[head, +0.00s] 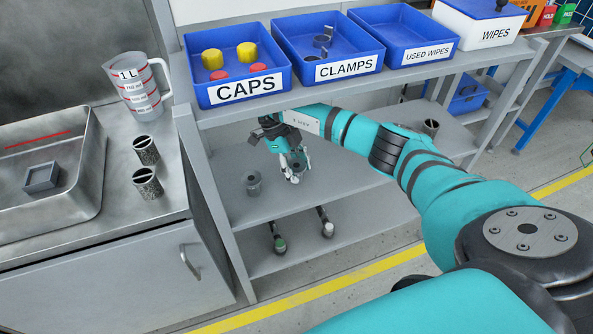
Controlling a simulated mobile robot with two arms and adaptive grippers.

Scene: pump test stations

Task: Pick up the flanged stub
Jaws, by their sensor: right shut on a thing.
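My right gripper (294,168) reaches into the grey shelf unit, under the top with the blue bins, and points down just above the middle shelf. It is shut on a small grey part that looks like a flanged stub; the fingers hide most of it. Another grey flanged stub (253,183) stands upright on the middle shelf, left of the gripper and apart from it. A similar dark grey piece (431,128) stands farther right on that shelf. My left gripper is not in view.
Blue bins for caps (235,93), clamps (343,70) and used wipes (428,50) line the shelf top above my arm. Two valve-like pieces (279,243) (327,229) lie on the lower shelf. A steel bench at left holds a jug (140,88), a tray (90,190) and two dark cylinders (147,182).

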